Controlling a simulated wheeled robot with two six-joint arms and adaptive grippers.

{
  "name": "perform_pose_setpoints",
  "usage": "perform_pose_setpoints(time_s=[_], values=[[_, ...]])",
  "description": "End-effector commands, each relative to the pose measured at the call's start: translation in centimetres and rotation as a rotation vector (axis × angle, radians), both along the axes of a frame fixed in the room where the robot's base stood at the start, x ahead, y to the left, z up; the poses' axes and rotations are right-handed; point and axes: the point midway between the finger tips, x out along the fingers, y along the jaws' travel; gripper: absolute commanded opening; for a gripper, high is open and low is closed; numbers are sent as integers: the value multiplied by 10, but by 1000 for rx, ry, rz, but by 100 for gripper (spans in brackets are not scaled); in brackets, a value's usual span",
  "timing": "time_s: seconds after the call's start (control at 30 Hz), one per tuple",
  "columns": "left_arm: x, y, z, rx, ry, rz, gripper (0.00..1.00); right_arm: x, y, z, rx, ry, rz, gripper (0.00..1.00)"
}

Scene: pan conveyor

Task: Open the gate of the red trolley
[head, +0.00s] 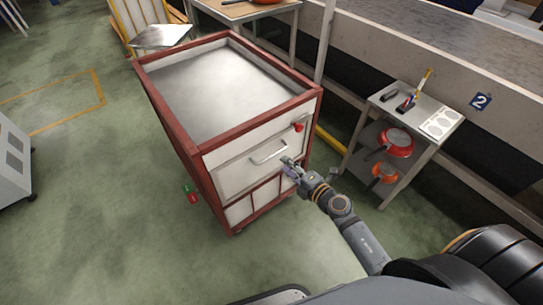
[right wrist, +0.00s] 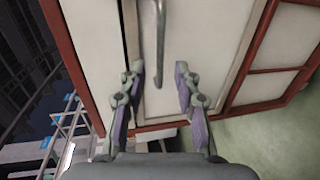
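The red trolley (head: 179,127) has a red frame, white panels and an open top with a grey inner floor. Its white front gate (head: 235,176) looks shut and carries a metal bar handle (head: 268,153). A red knob (head: 299,127) sits at the gate's upper right. My right gripper (head: 290,164) is at the gate front, near the handle's right end. In the right wrist view the gripper (right wrist: 159,72) is open, and the handle (right wrist: 161,40) ends between its fingertips in the picture. I cannot tell if they touch. My left gripper is not in view.
A small grey shelf (head: 366,128) with red and orange pans stands to the right, beside the conveyor (head: 420,62). A pale cabinet (head: 12,160) is at the left edge.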

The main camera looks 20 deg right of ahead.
Motion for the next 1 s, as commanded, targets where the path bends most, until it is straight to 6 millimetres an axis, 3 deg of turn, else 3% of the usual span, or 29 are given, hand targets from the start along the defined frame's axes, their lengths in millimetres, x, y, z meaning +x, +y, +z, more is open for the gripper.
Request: perform_pose_setpoints(time_s=[0.2,0.33,0.5,0.77,1.0], values=[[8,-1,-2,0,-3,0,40,45,16,-11,4,-3,-3,32],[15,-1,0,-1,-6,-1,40,65,23,-15,4,-1,-2,32],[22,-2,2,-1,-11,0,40,76,28,-17,2,0,-1,32],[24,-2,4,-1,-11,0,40,77,28,-17,2,1,-1,32],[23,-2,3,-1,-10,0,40,77,28,-17,2,1,-1,0]])
